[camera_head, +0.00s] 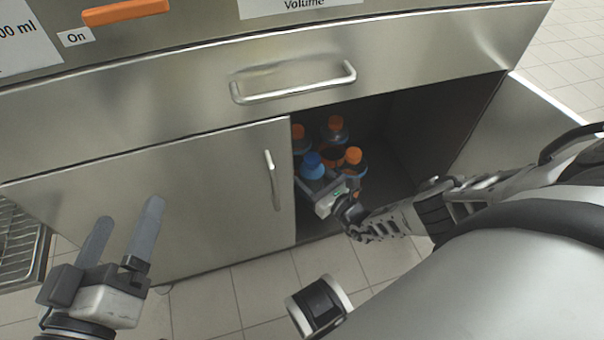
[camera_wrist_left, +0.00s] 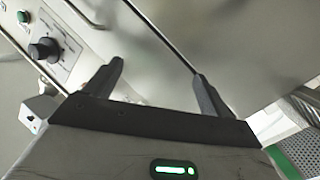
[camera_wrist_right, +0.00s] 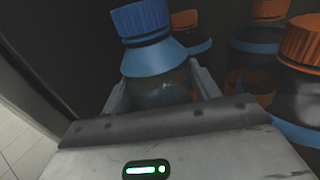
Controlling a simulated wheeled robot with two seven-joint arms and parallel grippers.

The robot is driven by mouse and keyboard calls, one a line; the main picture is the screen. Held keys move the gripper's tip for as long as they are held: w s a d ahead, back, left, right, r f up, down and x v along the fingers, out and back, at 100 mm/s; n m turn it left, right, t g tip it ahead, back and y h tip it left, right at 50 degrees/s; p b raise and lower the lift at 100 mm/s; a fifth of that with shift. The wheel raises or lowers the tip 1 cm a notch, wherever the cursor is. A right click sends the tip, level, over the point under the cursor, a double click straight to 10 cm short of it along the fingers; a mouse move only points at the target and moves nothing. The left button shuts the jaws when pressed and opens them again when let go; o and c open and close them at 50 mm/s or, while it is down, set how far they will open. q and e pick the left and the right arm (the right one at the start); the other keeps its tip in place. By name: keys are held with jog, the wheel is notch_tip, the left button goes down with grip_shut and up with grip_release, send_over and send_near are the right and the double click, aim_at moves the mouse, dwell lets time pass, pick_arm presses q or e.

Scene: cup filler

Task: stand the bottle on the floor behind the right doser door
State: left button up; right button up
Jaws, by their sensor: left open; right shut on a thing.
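The blue-capped bottle (camera_wrist_right: 150,55) is upright between the fingers of my right gripper (camera_wrist_right: 163,92), which is shut on it. In the head view this bottle (camera_head: 312,166) and my right gripper (camera_head: 325,190) are inside the cabinet, behind the opening where the right doser door (camera_head: 525,125) stands open. Whether the bottle's base touches the cabinet floor (camera_head: 395,185) is hidden. My left gripper (camera_head: 125,235) is open and empty in front of the closed left door (camera_head: 150,200); its fingers also show in the left wrist view (camera_wrist_left: 155,85).
Several orange-capped bottles (camera_head: 335,130) stand in the cabinet close behind and to the right of the blue-capped one. A drawer with a bar handle (camera_head: 293,83) is above the opening. Cabinet floor to the right of the bottles is clear. A wire rack (camera_head: 20,245) is at far left.

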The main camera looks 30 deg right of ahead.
jog(key=shift+w+f+b, duration=0.3)
jog(key=shift+f+b, duration=0.3)
jog(key=shift+f, duration=0.15)
jog(key=shift+s+f+b, duration=0.15)
jog(key=shift+f+b, duration=1)
jog(key=shift+f, duration=0.05)
notch_tip(320, 180, down, 3)
jog(key=b, duration=0.2)
jog(key=shift+d+b, duration=0.1)
jog(key=shift+b, duration=0.3)
jog(key=shift+w, duration=0.2)
jog(key=o, duration=1.2)
pick_arm(q)
notch_tip(320, 180, up, 11)
jog(key=m+t+h, duration=0.4)
jog(key=m+h, duration=0.3)
jog(key=m, duration=0.4)
jog(key=shift+w+a+h, duration=0.3)
jog(key=shift+w, duration=0.1)
pick_arm(e)
jog(key=shift+s, duration=0.1)
